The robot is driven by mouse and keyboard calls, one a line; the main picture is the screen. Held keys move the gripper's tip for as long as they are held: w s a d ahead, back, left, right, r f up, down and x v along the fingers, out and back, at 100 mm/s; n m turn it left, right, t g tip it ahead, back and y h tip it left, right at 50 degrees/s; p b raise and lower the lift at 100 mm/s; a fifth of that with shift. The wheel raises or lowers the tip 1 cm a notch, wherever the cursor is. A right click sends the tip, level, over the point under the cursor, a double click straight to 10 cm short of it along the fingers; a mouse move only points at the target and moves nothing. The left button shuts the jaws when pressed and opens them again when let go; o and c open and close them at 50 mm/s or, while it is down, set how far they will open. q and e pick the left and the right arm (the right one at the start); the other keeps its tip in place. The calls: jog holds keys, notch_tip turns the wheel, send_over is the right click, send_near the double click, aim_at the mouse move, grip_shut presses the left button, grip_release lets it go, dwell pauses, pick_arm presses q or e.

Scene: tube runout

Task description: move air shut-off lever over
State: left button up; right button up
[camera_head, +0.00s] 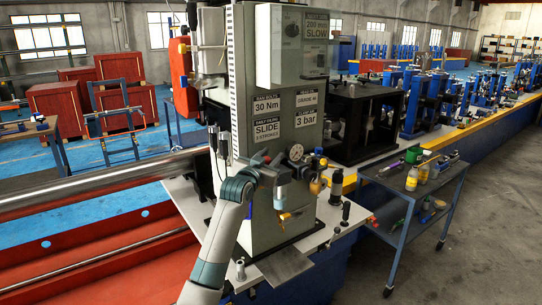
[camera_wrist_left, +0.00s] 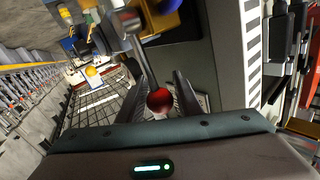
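The air shut-off lever shows in the left wrist view as a grey metal rod (camera_wrist_left: 143,58) ending in a red ball knob (camera_wrist_left: 160,101). A yellow-brass fitting (camera_wrist_left: 178,20) is by its far end. My left gripper (camera_wrist_left: 162,92) is open, with its dark fingers on either side of the knob; I cannot tell whether either touches it. In the head view my left gripper (camera_head: 277,166) is at the front of the grey machine column (camera_head: 262,120), just below the pressure gauge (camera_head: 296,152). My right gripper is not in view.
A brass-coloured fitting (camera_head: 318,185) sits right of the gripper, close under the gauge. The column stands on a pale bench plate (camera_head: 285,265). A cart (camera_head: 420,185) with bottles and tools stands at the right. A long metal bar (camera_head: 100,182) lies to the left.

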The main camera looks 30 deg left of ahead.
pick_arm(q)
grip_shut()
